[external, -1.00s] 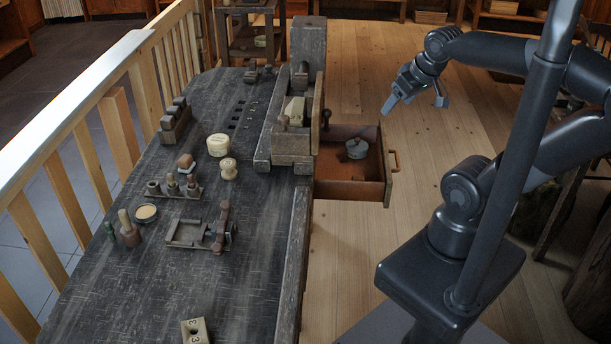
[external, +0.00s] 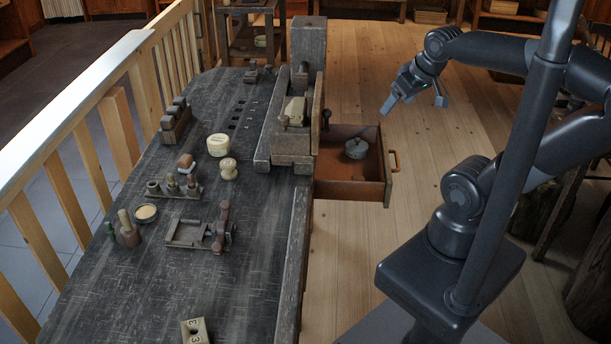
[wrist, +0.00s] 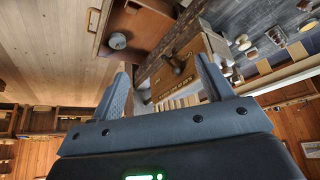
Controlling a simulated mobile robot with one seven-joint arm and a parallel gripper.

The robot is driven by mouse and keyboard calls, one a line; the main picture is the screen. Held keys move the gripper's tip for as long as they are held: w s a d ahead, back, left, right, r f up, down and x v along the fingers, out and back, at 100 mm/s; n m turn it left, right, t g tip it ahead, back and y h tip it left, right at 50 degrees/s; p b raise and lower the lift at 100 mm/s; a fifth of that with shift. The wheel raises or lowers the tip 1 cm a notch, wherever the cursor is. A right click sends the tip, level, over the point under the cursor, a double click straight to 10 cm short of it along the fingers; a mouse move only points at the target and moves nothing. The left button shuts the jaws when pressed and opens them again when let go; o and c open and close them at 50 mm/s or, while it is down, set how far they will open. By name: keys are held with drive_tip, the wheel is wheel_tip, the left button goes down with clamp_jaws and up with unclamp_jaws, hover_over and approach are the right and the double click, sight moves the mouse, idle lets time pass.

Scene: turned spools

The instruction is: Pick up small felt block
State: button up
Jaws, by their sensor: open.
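My gripper (external: 413,103) hangs in the air to the right of the workbench, above and beyond the open drawer. Its two fingers are spread and empty, as the wrist view (wrist: 162,68) also shows. I cannot tell for certain which thing is the small felt block. A small brown and pale block (external: 186,162) lies on the bench, left of the round cream pieces. A round grey piece with a knob (external: 356,149) sits in the drawer and also shows in the wrist view (wrist: 117,41). My gripper touches none of these.
The reddish drawer (external: 350,189) is pulled out from the bench's right side. A wooden vise-like frame (external: 291,146) stands above it, holding a pale block. A railing (external: 100,95) runs along the left.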

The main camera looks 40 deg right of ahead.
drive_tip(key=w+a+r+n, duration=0.1)
drive_tip(key=w+a+r, duration=0.15)
drive_tip(key=w, duration=0.45)
drive_tip(key=n+g+y, duration=0.2)
drive_tip(key=n+y, duration=0.1)
drive_tip(key=n, duration=0.3)
hover_over(186, 157)
drive_tip(key=s, duration=0.1)
drive_tip(key=f, duration=1.5)
drive_tip(key=d+f, duration=0.1)
drive_tip(key=f, duration=0.6)
drive_tip(key=shift+f, duration=0.15)
drive_tip(key=shift+s+x, duration=0.2)
drive_tip(key=shift+x, duration=1.35)
drive_tip(key=shift+s+x, duration=0.2)
drive_tip(key=shift+x, duration=1.35)
drive_tip(key=shift+d+f, duration=0.15)
drive_tip(key=shift+c, duration=0.5)
